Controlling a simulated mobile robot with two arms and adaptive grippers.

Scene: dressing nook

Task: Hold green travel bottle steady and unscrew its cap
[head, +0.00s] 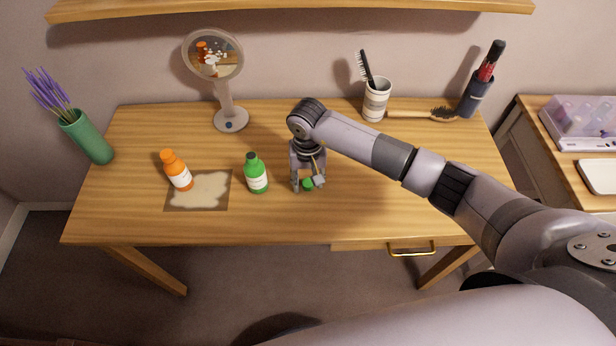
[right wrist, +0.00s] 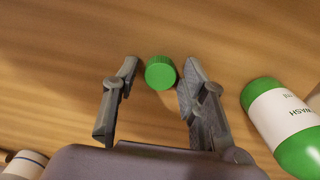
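The green travel bottle (head: 256,177), with a white label, stands upright on the table; its narrow top looks dark, with no green cap on it. It also shows at the right of the right wrist view (right wrist: 284,122). A round green cap (right wrist: 160,73) is apart from the bottle, at the tabletop between the fingertips of my right gripper (right wrist: 160,66). The right gripper is open, pointing down to the right of the bottle, with a clear gap between the cap and its left finger. The cap also shows in the head view (head: 308,185). My left gripper is out of view.
An orange bottle (head: 177,172) stands on a patterned mat (head: 213,202) to the left. A round mirror (head: 226,100), a striped cup (head: 376,99) with a brush, a hairbrush (head: 440,114) and a dark holder (head: 474,97) line the back. The front right tabletop is clear.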

